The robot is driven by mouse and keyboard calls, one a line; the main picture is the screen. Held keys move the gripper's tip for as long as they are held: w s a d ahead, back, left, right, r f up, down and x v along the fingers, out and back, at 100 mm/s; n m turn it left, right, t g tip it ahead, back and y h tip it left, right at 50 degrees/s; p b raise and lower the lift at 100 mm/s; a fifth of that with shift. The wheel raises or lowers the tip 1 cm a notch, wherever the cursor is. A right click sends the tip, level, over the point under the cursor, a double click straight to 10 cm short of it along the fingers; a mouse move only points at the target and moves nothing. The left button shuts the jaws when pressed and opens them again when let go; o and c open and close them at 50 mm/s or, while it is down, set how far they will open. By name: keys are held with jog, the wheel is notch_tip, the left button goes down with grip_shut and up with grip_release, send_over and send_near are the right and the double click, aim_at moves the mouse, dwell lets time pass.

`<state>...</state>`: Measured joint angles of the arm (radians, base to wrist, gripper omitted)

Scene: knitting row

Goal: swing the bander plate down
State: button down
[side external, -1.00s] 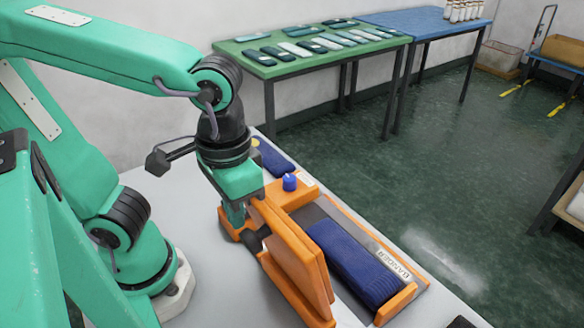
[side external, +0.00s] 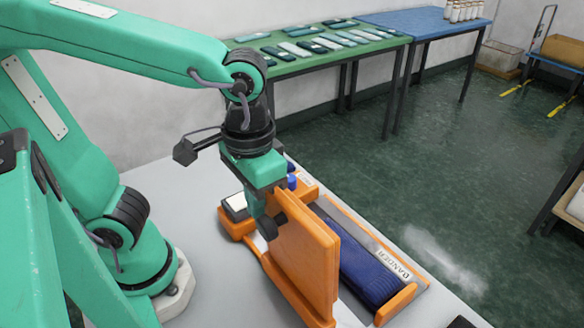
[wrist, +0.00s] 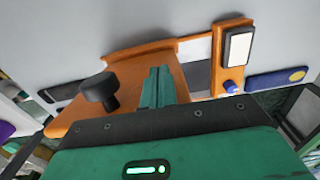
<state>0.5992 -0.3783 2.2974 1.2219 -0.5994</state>
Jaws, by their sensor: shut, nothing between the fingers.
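The orange bander plate (side external: 308,258) stands roughly upright at its hinge on the orange bander. It also shows in the wrist view (wrist: 135,72), with a black knob (wrist: 99,90) on its face. A navy knitted bundle (side external: 352,265) lies in the bander bed to the right of the plate. My gripper (side external: 258,208) is shut and empty, low on the plate's left side by its far end. In the wrist view the closed fingers (wrist: 157,84) overlap the plate; I cannot tell for sure whether they touch it.
A blue knob (side external: 292,182) and a white pad (side external: 236,202) sit on the bander's far end. Another navy piece with a yellow spot (wrist: 285,78) lies beyond. The grey bench (side external: 190,205) is clear left of the bander. Green and blue tables stand behind.

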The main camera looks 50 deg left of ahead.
jog(key=shift+w, duration=2)
jog(key=shift+r, duration=3.5)
jog(key=shift+a, duration=0.1)
jog(key=a+f+t, duration=0.2)
jog(key=a, duration=0.4)
jog(key=a+f+t, duration=0.2)
jog(key=a+t, duration=0.1)
jog(key=a, duration=0.4)
jog(key=shift+s+f+t, duration=0.3)
jog(key=shift+s+f, duration=0.05)
jog(key=shift+f, duration=0.05)
